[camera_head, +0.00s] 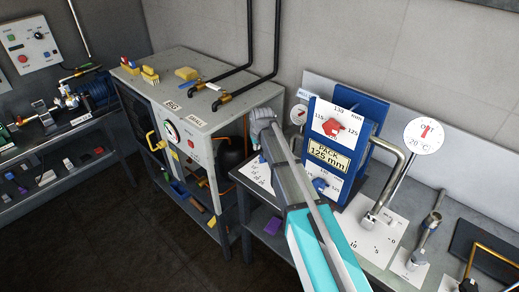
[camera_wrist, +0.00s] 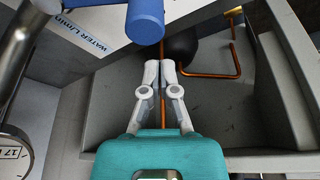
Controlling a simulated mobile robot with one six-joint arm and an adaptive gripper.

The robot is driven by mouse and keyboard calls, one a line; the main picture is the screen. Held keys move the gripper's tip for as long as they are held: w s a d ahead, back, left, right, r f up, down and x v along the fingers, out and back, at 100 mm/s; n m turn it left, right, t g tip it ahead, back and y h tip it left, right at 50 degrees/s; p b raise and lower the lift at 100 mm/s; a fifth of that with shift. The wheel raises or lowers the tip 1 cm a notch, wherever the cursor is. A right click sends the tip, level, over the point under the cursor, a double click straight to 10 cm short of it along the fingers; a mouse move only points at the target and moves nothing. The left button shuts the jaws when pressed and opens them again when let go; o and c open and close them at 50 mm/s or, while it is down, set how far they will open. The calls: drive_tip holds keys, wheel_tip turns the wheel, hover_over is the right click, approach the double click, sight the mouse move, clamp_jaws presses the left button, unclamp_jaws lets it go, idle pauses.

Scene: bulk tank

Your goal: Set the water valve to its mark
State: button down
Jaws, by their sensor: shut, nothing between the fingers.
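In the wrist view a white plate (camera_wrist: 104,28) lettered "WATER L/min" lies at the upper left. A blue cylindrical handle end (camera_wrist: 145,22) stands over the plate's edge and is cut off by the top of the picture. My gripper (camera_wrist: 160,68) is shut and empty, its fingertips just below the blue handle in the picture, apart from it. In the head view a white scale plate (camera_head: 259,180) shows left of my arm. My arm covers part of that area, and my gripper's fingers cannot be made out there. The valve's pointer and its mark cannot be read.
A blue panel (camera_head: 312,152) with dials and a "PACK 125 mm" sign stands right of my arm. A bent grey pipe (camera_head: 398,165) and a round gauge (camera_head: 424,136) rise behind. A grey cabinet (camera_head: 180,85) stands left. A dark ball (camera_wrist: 182,46) and orange pipe (camera_wrist: 206,75) lie beyond my fingers.

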drive_tip(key=p+v, duration=0.9)
drive_tip(key=shift+w+r, duration=0.15)
drive_tip(key=shift+r, duration=0.3)
drive_tip(key=shift+d, duration=0.15)
idle(0.4)
